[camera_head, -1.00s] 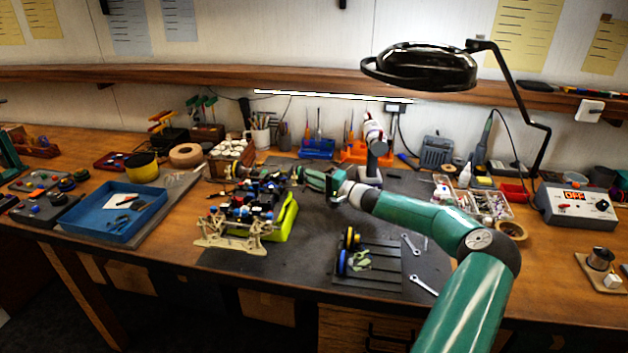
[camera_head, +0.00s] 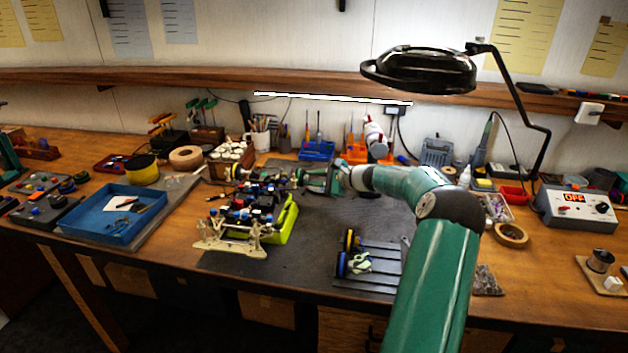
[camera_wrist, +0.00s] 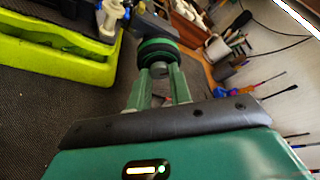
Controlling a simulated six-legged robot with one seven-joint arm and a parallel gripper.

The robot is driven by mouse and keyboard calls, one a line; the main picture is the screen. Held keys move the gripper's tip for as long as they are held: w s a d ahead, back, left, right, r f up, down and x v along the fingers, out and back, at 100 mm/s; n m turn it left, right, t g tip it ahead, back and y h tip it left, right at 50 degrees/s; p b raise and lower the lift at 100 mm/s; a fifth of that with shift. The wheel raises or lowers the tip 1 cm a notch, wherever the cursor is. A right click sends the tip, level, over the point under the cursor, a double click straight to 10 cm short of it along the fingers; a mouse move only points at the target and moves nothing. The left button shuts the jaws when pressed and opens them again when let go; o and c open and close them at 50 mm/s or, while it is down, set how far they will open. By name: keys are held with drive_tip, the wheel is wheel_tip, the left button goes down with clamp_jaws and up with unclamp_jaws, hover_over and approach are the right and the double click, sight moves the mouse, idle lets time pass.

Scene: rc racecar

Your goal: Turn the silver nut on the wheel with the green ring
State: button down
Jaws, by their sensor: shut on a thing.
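In the wrist view the wheel with the green ring (camera_wrist: 158,48) sits at the end of a dark axle on the car. The silver nut (camera_wrist: 159,70) faces me at its centre. My gripper (camera_wrist: 159,77) is shut on the nut, one green finger on each side. In the head view my gripper (camera_head: 303,177) reaches in from the right to the car (camera_head: 258,203). The wheel is too small and covered to make out clearly there. The car rests on a lime-green stand (camera_head: 285,220), which also shows in the wrist view (camera_wrist: 60,60).
A dark slatted rack (camera_head: 375,275) with blue and yellow rings lies at the front. A blue tray (camera_head: 85,215) is at the left. An orange tool holder (camera_head: 355,153) stands behind. A black lamp (camera_head: 420,70) hangs above.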

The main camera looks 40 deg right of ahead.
drive_tip(key=shift+r+m+g+y, duration=0.1)
drive_tip(key=shift+m+g+y, duration=0.2)
drive_tip(key=shift+m+g, duration=0.35)
drive_tip(key=shift+m, duration=0.25)
drive_tip(key=c, duration=1.3)
unclamp_jaws()
drive_tip(key=shift+o, duration=0.2)
drive_tip(key=s+d, duration=0.3)
drive_tip(key=s, duration=0.4)
drive_tip(key=s+d+r, duration=0.1)
drive_tip(key=s+d, duration=0.3)
drive_tip(key=s, duration=0.3)
drive_tip(key=shift+s+d+r, duration=0.3)
drive_tip(key=shift+s, duration=0.1)
